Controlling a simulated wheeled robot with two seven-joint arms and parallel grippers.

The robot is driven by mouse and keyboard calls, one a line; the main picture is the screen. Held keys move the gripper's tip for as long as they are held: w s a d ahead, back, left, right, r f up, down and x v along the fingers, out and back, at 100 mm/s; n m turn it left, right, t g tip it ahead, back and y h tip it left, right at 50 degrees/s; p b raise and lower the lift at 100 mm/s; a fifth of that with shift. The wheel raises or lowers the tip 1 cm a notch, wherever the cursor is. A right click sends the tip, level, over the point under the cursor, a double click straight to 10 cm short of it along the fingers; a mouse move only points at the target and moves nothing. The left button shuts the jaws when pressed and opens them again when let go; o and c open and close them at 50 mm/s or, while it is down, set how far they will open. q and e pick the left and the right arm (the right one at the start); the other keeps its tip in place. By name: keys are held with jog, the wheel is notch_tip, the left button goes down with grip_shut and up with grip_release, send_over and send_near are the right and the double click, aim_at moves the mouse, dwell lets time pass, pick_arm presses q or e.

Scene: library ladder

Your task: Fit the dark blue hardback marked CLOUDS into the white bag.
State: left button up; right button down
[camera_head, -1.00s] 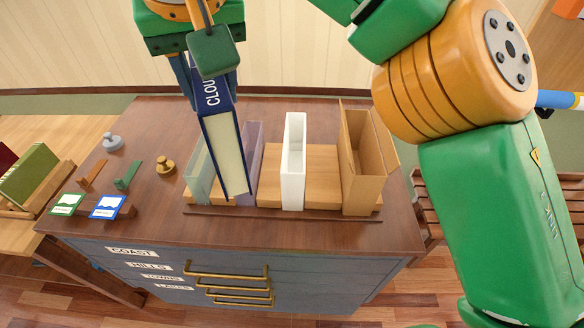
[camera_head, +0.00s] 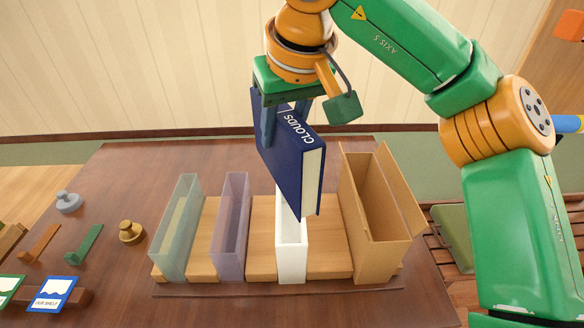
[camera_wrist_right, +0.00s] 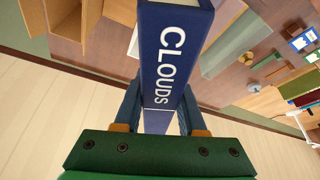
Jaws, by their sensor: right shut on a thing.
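The dark blue hardback marked CLOUDS (camera_head: 290,160) hangs upright in my right gripper (camera_head: 284,118), its pale page edges facing the front right. The right gripper is shut on the book near its upper part, and the book also fills the middle of the right wrist view (camera_wrist_right: 172,55). The white bag (camera_head: 292,264) stands open at the top on the wooden rack. The book's lower end overlaps the bag's far part in the head view; whether it touches or enters the bag cannot be told. My left gripper is not in view.
A purple clear holder (camera_head: 230,225) and a greenish clear holder (camera_head: 178,228) stand left of the bag. An open cardboard box (camera_head: 372,225) stands close on the right. A brass knob-like weight (camera_head: 131,232) and small cards lie at the left.

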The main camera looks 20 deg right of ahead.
aim_at(300, 117)
jog(key=f, duration=0.1)
jog(key=d+f, duration=0.1)
jog(key=f, duration=0.3)
jog(key=shift+w+d, duration=0.15)
jog(key=shift+w, duration=0.25)
jog(key=shift+f, duration=0.15)
jog(key=shift+c, duration=2.4)
grip_release()
jog(key=shift+s, duration=0.1)
jog(key=p+v, duration=0.1)
jog(key=v, duration=1.1)
jog(key=shift+r+p, duration=0.25)
jog(key=shift+p, duration=0.1)
